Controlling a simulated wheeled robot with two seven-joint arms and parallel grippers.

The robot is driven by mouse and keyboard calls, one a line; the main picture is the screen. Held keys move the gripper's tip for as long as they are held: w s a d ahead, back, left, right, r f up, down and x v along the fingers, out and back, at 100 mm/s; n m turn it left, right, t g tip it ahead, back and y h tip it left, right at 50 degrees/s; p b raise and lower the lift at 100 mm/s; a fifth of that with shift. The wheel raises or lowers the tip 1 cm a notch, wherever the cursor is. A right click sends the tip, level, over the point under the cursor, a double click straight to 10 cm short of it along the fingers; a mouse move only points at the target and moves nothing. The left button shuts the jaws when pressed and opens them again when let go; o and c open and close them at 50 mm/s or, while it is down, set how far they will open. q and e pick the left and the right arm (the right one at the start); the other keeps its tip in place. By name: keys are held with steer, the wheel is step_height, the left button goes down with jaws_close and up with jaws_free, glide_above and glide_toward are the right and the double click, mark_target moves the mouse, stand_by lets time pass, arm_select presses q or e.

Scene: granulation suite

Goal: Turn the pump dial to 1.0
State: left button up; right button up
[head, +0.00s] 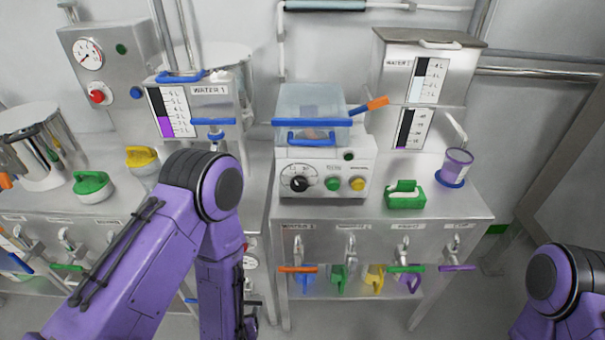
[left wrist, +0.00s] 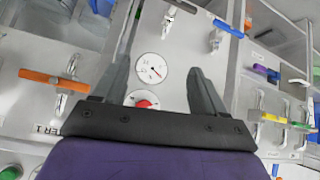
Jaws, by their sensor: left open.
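The pump dial (head: 298,184) is a black knob on a white scale, on the left of the front of the white pump unit (head: 361,172). Its setting is too small to read for sure. My left arm hangs in front of the bench, left of the pump, and its gripper is low and mostly hidden in the head view. In the left wrist view my left gripper (left wrist: 160,66) is open and empty. It faces a steel panel with a round gauge (left wrist: 150,68) and a red knob (left wrist: 144,99), not the pump dial. My right gripper is out of view.
Green (head: 333,183) and yellow (head: 357,184) buttons sit right of the dial. A clear blue-handled cover (head: 310,102) tops the pump. A green-handled item (head: 405,196) and a purple cup (head: 456,166) stand to the right. Taps with coloured handles (head: 298,269) line the bench front.

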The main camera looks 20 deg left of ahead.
arm_select(q)
steer(key=w+d+r+t, duration=0.4)
steer(key=w+d+r, duration=0.1)
steer(key=w+r, duration=0.35)
steer(key=t+y+p, duration=0.2)
steer(key=t, duration=0.3)
glide_toward(299, 186)
steer(key=shift+n, duration=0.3)
steer(key=p+x, duration=0.2)
steer(key=x, duration=0.6)
steer(key=shift+w+a, duration=0.2)
steer(key=shift+w, duration=0.4)
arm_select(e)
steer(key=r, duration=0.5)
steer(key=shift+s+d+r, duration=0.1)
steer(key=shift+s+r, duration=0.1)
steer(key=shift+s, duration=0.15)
arm_select(q)
steer(key=shift+c, duration=0.4)
steer(key=c, duration=1)
